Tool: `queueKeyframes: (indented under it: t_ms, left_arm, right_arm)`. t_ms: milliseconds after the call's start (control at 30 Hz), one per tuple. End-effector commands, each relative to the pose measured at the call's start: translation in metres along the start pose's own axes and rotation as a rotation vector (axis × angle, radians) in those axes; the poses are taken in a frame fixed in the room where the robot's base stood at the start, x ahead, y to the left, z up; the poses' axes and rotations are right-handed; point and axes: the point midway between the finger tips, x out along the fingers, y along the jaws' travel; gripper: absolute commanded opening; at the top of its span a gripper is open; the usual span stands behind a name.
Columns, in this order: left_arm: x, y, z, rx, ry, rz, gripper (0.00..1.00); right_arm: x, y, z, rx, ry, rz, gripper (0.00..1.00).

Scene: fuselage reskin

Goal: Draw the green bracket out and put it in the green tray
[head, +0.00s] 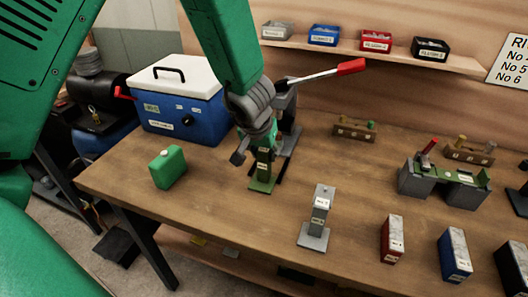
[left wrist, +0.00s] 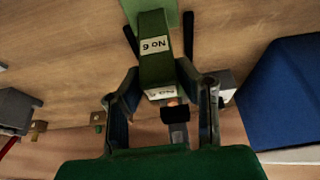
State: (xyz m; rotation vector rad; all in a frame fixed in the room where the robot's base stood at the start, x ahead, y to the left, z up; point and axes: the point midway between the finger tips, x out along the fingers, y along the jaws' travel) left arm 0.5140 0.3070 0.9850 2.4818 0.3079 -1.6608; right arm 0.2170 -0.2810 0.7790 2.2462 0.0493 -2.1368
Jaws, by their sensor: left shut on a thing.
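My left gripper (head: 258,152) points down and is shut on the upper part of an upright green block (head: 263,172) with a white label. In the left wrist view the fingers (left wrist: 165,100) lie on either side of this green block (left wrist: 154,62), marked No 6. Its flat green base (head: 261,186) is at or just above the bench top; I cannot tell which. A green piece (head: 468,190) also lies across the grey fixture (head: 415,180) at right, beside a red-handled tool. I cannot make out a green tray for certain. My right gripper is not in view.
A grey lever press with a red handle (head: 350,67) stands right behind the gripper. A blue cooler (head: 185,118) and a green canister (head: 168,167) are at left. A grey stand (head: 318,215) and red (head: 392,240) and blue (head: 454,255) blocks stand in front right.

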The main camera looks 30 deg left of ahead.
Motion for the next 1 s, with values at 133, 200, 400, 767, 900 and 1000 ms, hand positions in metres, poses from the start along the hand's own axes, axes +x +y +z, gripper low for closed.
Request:
queueKeyframes:
  t_ms: [133, 200, 400, 767, 900, 1000]
  left_arm:
    - [-0.001, 0.000, 0.000, 0.000, 0.001, -0.001, 0.00]
    - [-0.001, 0.000, 0.000, 0.000, 0.001, -0.001, 0.52]
    - [-0.001, -0.001, 0.000, 0.000, 0.001, -0.002, 0.52]
    - [-0.020, -0.001, -0.002, -0.008, 0.008, 0.002, 0.52]
    - [-0.048, -0.001, -0.001, -0.008, 0.006, 0.005, 0.52]
    - [-0.070, 0.000, -0.001, -0.005, 0.004, 0.006, 0.52]
  right_arm:
    - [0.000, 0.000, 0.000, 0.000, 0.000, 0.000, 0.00]
    - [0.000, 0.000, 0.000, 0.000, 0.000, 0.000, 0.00]
    - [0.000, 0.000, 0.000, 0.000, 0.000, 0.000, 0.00]
    - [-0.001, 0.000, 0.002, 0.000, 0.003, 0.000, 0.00]
    - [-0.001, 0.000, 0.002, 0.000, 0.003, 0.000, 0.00]
    - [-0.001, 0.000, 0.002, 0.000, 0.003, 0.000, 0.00]
